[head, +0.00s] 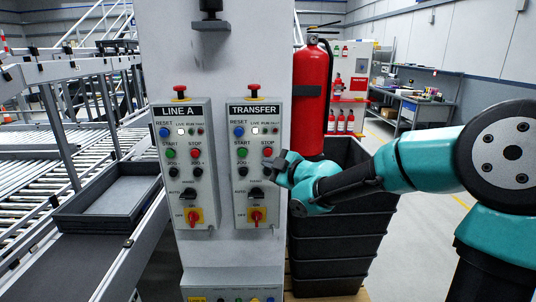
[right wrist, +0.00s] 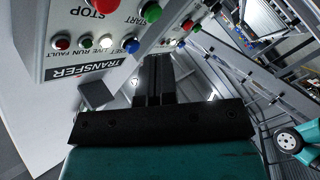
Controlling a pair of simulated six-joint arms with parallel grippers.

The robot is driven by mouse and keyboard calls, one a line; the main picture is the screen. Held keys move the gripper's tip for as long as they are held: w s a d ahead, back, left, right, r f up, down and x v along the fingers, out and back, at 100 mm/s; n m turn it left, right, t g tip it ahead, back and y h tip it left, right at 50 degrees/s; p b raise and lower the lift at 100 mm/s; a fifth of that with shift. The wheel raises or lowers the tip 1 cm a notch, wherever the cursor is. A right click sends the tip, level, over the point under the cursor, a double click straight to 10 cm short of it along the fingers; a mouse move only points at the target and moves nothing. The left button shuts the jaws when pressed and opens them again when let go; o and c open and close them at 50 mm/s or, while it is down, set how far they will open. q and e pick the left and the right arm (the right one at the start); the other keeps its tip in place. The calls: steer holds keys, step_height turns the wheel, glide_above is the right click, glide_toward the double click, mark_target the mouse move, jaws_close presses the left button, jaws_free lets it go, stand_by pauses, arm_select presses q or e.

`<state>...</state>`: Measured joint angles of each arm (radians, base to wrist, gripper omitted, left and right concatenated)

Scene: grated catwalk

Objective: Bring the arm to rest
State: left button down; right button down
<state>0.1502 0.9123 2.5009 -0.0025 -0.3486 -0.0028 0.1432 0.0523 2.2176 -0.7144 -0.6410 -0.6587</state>
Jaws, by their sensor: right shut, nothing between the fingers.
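My right arm comes in from the right in the head view, and its teal right gripper (head: 268,168) is in front of the TRANSFER panel (head: 255,190). The fingertips are close to the lower right of that panel's buttons, near the red STOP button (head: 267,152); I cannot tell whether they touch the panel. In the right wrist view the dark fingers (right wrist: 154,75) are together with nothing between them, and the TRANSFER label (right wrist: 83,68) shows upside down beside them. My left gripper is in neither view.
The LINE A panel (head: 188,180) is on the same grey column, to the left. A red fire extinguisher (head: 312,100) and stacked black crates (head: 340,240) are to the right, behind my arm. A grey tray (head: 112,195) lies on the conveyor at left.

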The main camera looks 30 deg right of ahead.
stand_by(0.4)
steer(key=s+a+f+m+g+h, duration=0.1)
steer(key=a+f+m+g, duration=0.25)
steer(key=f, duration=1.25)
steer(key=s+a+f+m+g, duration=0.1)
steer(key=a+f+m+g, duration=0.3)
steer(key=f, duration=1.2)
steer(key=s+a+f+m+g, duration=0.3)
steer(key=s+f+m+g, duration=0.1)
steer(key=s+f, duration=0.6)
steer(key=s+a+f+m+g, duration=0.3)
steer(key=s+f+g, duration=0.1)
steer(key=s+f, duration=0.7)
steer(key=shift+f+m+h, duration=0.3)
steer(key=shift+f+m, duration=0.05)
steer(key=shift+f, duration=0.15)
